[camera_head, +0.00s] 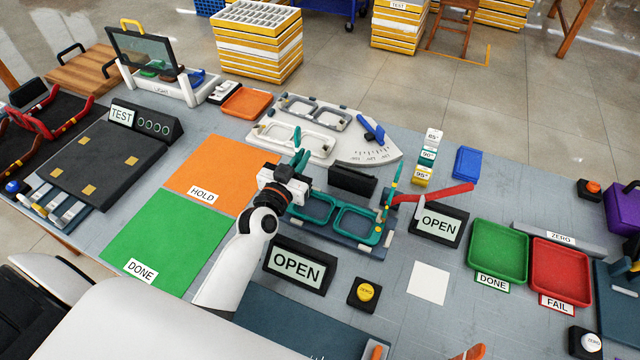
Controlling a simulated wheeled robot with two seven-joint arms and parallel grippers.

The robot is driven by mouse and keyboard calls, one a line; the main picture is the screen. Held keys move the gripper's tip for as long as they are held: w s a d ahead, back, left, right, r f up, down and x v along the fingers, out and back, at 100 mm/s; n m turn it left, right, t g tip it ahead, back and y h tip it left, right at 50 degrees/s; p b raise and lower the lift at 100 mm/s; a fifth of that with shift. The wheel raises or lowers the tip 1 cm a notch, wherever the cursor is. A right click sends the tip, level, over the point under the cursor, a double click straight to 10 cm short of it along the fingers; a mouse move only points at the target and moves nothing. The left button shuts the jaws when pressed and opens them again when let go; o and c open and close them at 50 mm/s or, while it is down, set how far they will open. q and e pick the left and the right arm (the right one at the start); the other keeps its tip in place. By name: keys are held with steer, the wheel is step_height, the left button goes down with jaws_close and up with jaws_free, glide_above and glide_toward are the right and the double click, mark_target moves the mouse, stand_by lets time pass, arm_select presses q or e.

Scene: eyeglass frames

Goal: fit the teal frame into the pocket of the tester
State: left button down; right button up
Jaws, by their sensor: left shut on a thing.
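The teal frame (357,207) lies level at the table's middle, over the blue-grey base of the tester (345,240), with its temples pointing up. My left gripper (288,187) is shut at the frame's left end, by the left temple, and hides that corner. The frame's right end is close to the tester's right-hand post. I cannot tell whether the frame is seated in the pocket or just above it. A red lever (440,194) stands out to the right from the tester. My right gripper is not in view.
OPEN signs stand in front (298,264) and at right (438,223) of the tester. A yellow button (365,293) is near the front. Orange HOLD (215,172) and green DONE (165,237) mats lie left. Green (498,250) and red (560,268) trays stand right. A white fixture (300,135) is behind.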

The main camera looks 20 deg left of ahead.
mark_target(299, 132)
arm_select(q)
step_height(299, 132, up, 9)
steer(key=shift+r+p, duration=0.2)
steer(key=shift+p, duration=0.5)
steer(key=shift+f+b, duration=0.4)
step_height(299, 132, down, 7)
steer(key=b, duration=0.5)
steer(key=shift+d+f, duration=0.2)
steer(key=shift+d, duration=0.1)
steer(key=shift+p, duration=0.7)
stand_by(0.7)
steer(key=shift+f+b, duration=0.7)
steer(key=shift+f, duration=0.3)
steer(key=c, duration=1.5)
jaws_free()
